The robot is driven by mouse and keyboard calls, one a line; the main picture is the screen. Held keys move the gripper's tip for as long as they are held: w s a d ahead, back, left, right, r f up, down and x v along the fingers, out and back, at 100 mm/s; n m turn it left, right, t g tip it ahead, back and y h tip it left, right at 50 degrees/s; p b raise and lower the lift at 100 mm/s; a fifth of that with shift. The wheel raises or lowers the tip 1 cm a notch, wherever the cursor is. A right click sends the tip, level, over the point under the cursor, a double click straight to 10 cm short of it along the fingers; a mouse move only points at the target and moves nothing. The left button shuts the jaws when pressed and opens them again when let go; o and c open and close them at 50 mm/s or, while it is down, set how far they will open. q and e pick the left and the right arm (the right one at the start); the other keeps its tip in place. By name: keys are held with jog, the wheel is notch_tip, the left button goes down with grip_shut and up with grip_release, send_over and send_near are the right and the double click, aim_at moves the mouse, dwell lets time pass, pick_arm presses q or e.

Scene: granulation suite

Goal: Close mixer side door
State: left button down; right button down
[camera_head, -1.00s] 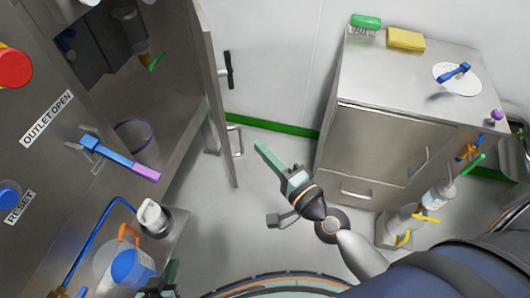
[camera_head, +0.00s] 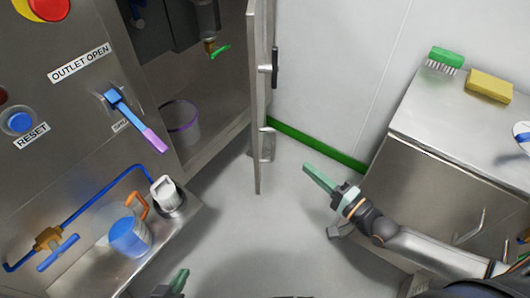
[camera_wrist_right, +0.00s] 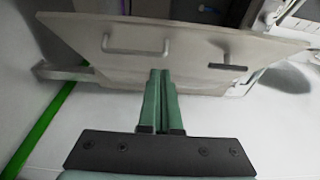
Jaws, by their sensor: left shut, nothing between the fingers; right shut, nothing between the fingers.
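The mixer side door (camera_head: 257,110) stands open, nearly edge-on in the head view, with the cabinet interior showing to its left. A dark handle (camera_head: 274,68) is on its right-hand face. My right gripper (camera_head: 318,178) is shut and empty, right of the door's lower end and apart from it. In the right wrist view the shut fingers (camera_wrist_right: 162,75) point at the door panel (camera_wrist_right: 185,45), which carries a silver bar handle (camera_wrist_right: 136,47) and the dark handle (camera_wrist_right: 228,67). My left gripper (camera_head: 180,280) is shut at the bottom edge, mostly cut off.
A steel cabinet (camera_head: 440,170) with a brush (camera_head: 445,60) and yellow sponge (camera_head: 489,86) stands right. Left are the control panel with a blue-purple lever (camera_head: 135,118) and a shelf with a blue-filled jug (camera_head: 130,237). Floor between is clear.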

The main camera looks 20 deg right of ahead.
jog(key=s+a+b+x, duration=0.1)
jog(key=a+x, duration=0.1)
jog(key=x, duration=1)
jog(key=shift+w+a+y, duration=0.25)
jog(key=shift+a+y, duration=0.05)
jog(key=shift+a, duration=0.1)
jog(key=shift+f, duration=0.1)
